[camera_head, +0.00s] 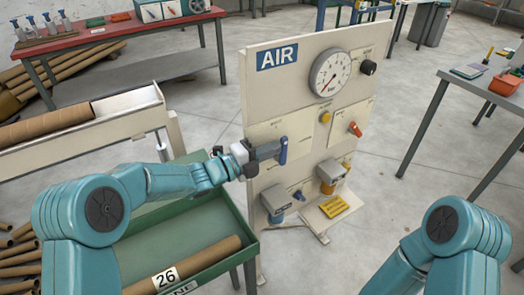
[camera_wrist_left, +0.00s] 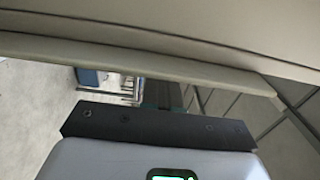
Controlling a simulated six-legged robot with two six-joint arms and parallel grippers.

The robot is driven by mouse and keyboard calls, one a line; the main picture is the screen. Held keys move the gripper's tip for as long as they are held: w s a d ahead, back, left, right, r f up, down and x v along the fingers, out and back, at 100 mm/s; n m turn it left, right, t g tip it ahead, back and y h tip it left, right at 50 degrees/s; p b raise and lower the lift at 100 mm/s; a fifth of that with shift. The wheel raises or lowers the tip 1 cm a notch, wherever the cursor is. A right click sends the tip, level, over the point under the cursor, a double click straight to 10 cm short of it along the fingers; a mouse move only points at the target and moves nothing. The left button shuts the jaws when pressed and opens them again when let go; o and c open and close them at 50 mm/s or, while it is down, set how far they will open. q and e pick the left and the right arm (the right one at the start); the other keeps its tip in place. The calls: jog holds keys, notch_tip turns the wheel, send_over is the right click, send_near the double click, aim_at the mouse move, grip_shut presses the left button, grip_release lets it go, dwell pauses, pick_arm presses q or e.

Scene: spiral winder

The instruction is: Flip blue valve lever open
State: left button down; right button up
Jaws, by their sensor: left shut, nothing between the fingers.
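The blue valve lever (camera_head: 283,151) stands near upright on the left part of the beige AIR panel (camera_head: 259,95). My left gripper (camera_head: 275,149) is shut and empty, its tip right beside the lever on its left side. I cannot tell whether they touch. The gripper hides the panel area just left of the lever. In the left wrist view the dark front of my gripper (camera_wrist_left: 160,128) faces a beige edge (camera_wrist_left: 130,60), and the lever is not seen there. Only part of my right arm shows at bottom right; its gripper is out of view.
The panel also bears a pressure gauge (camera_head: 329,73), a black knob (camera_head: 368,67), a red lever (camera_head: 355,129) and grey boxes (camera_head: 276,202) low down. A green tray (camera_head: 196,262) with a cardboard tube stands below my left arm. A grey table (camera_head: 447,107) stands at right.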

aim_at(281, 141)
dwell(0.3)
pick_arm(q)
jog(key=y+p, duration=0.1)
jog(key=p, duration=0.2)
jog(key=w+d+r+g+y+p, duration=0.1)
jog(key=p, duration=0.3)
jog(key=d+r+g+y+p, duration=0.1)
jog(key=p, duration=0.2)
jog(key=shift+w+d+r+y, duration=0.1)
jog(key=shift+w+d+y, duration=0.15)
jog(key=shift+y, duration=0.15)
jog(key=shift+w+d+f+g+p, duration=0.2)
jog(key=shift+f+g+p, duration=0.15)
jog(key=shift+p, duration=0.25)
jog(key=shift+w+d+f, duration=0.15)
jog(key=shift+w+d, duration=0.05)
jog(key=shift+d, duration=0.05)
jog(key=shift+w+d, duration=0.1)
jog(key=shift+d, duration=0.2)
jog(key=shift+w, duration=0.1)
